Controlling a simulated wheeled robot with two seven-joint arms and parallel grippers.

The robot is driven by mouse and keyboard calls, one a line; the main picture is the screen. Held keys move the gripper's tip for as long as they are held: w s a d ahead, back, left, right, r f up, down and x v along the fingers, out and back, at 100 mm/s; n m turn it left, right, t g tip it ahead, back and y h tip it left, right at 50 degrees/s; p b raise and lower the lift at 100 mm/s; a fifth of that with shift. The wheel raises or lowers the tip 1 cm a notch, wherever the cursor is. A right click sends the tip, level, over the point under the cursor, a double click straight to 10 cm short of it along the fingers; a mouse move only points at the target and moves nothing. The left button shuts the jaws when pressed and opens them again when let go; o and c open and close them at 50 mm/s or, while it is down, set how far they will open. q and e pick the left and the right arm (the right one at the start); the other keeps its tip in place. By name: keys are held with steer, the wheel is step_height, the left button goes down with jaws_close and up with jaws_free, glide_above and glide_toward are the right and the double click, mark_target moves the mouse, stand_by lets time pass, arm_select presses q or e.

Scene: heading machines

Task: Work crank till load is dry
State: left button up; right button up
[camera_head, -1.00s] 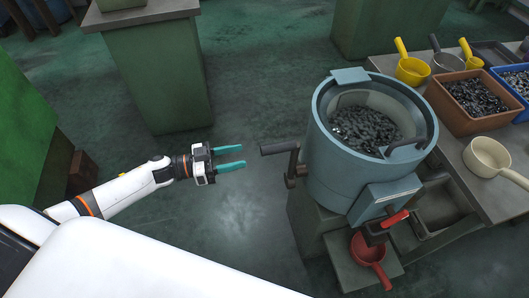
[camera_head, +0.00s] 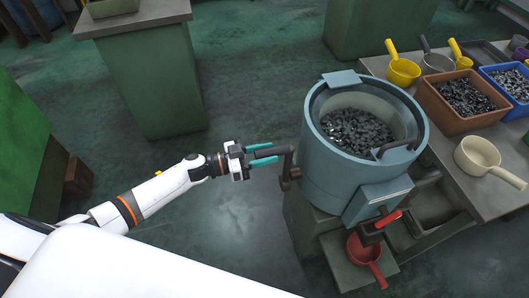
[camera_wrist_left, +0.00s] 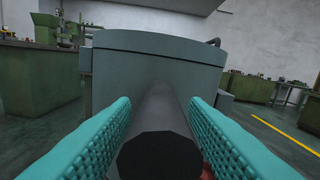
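The blue-grey drum machine (camera_head: 345,185) holds a load of small dark glossy pieces (camera_head: 357,131) in its open top. Its crank handle (camera_head: 283,151) sticks out to the left on a short crank arm. My left gripper (camera_head: 274,152) has its two teal fingers on either side of the handle. In the left wrist view the dark handle (camera_wrist_left: 160,155) lies lengthwise between the ridged fingers, with small gaps beside it near the tips, so the gripper looks open. The handle partly hides behind the fingers in the head view. My right gripper is not in view.
A red pan (camera_head: 366,253) sits below the drum's red-handled spout (camera_head: 387,219). The bench at right carries a brown bin (camera_head: 458,122), a blue bin (camera_head: 495,98), yellow scoops (camera_head: 403,71) and a cream pan (camera_head: 480,158). A green cabinet (camera_head: 152,85) stands behind my arm.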

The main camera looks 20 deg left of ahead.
arm_select(q)
jaws_close()
steer(key=shift+s, duration=0.1)
steer(key=s+d+f+m+b, duration=0.6)
steer(key=s+d+f+m, duration=0.2)
steer(key=s+f+m, duration=0.3)
steer(key=shift+s+m+b, duration=0.35)
steer(key=shift+s+m, duration=0.1)
steer(key=shift+m, duration=0.35)
steer(key=shift+f, duration=0.15)
